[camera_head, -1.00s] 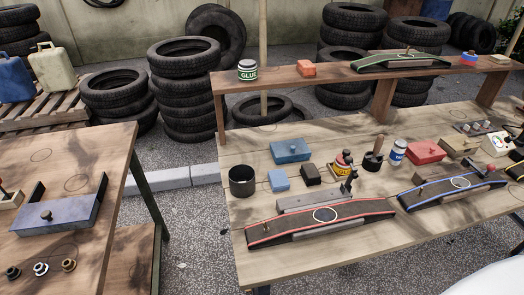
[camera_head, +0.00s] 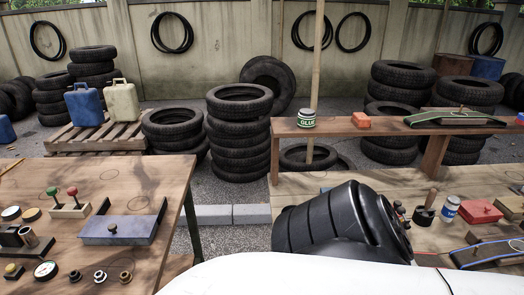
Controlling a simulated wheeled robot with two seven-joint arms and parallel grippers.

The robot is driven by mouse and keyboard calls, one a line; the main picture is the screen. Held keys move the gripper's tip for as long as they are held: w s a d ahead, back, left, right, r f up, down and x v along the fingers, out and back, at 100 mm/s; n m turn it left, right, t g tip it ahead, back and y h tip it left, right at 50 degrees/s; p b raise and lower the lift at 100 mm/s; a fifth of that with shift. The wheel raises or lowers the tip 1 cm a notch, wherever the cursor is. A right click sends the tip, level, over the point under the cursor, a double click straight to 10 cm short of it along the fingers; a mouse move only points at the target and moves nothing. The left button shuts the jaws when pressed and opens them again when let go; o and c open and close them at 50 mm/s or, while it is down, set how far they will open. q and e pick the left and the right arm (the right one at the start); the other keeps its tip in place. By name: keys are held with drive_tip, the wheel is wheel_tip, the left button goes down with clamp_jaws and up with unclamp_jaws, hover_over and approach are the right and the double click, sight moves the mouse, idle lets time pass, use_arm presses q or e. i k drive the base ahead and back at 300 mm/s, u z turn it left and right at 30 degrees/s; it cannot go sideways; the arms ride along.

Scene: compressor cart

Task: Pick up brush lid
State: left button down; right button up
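A black round piece with an upright wooden handle (camera_head: 425,207), which looks like the brush lid, stands on the right workbench (camera_head: 470,185). It is upright, just right of a black ribbed part of my arm. A white and blue can (camera_head: 449,209) stands close to its right. A labelled glue jar (camera_head: 306,118) with a dark top stands on the raised shelf. My arm hides much of the bench's left part, including the black cup seen there earlier. Neither gripper's fingers show.
A red box (camera_head: 480,211) and a blue-edged ramp (camera_head: 487,253) lie to the right. The left table (camera_head: 150,190) holds a grey-blue box (camera_head: 119,229), levers and gauges. A gap separates the tables.

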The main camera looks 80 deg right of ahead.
sight(396, 204)
drive_tip(key=u, duration=0.05)
drive_tip(key=k, duration=1.65)
drive_tip(key=z, duration=1.25)
